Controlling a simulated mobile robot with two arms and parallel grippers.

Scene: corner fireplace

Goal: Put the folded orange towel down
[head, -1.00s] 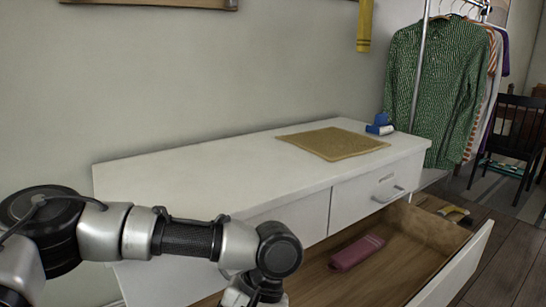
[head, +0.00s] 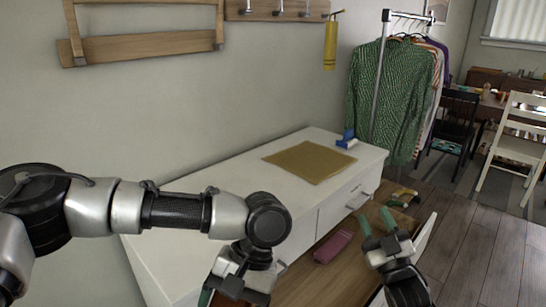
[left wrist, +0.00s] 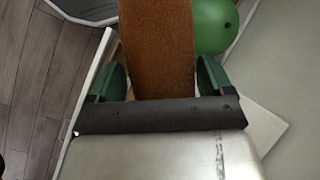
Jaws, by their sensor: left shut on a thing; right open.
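The folded orange towel (left wrist: 157,35) is a rust-brown band between the green fingers of my left gripper (left wrist: 158,82), in the left wrist view. My left gripper is shut on it. In the head view only the gripper's upper part shows at the bottom edge, and the towel is hidden. My right gripper (head: 386,230) is open and empty, with green fingers pointing up. In the picture it overlaps the right end of the open drawer (head: 310,290) of the white dresser (head: 225,195).
A pink folded cloth (head: 334,246) lies in the drawer. A tan mat (head: 309,162) and a blue-and-white item (head: 347,140) are on the dresser top. A clothes rack (head: 381,80) and chairs stand beyond. A green rounded thing (left wrist: 215,25) is beside the towel.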

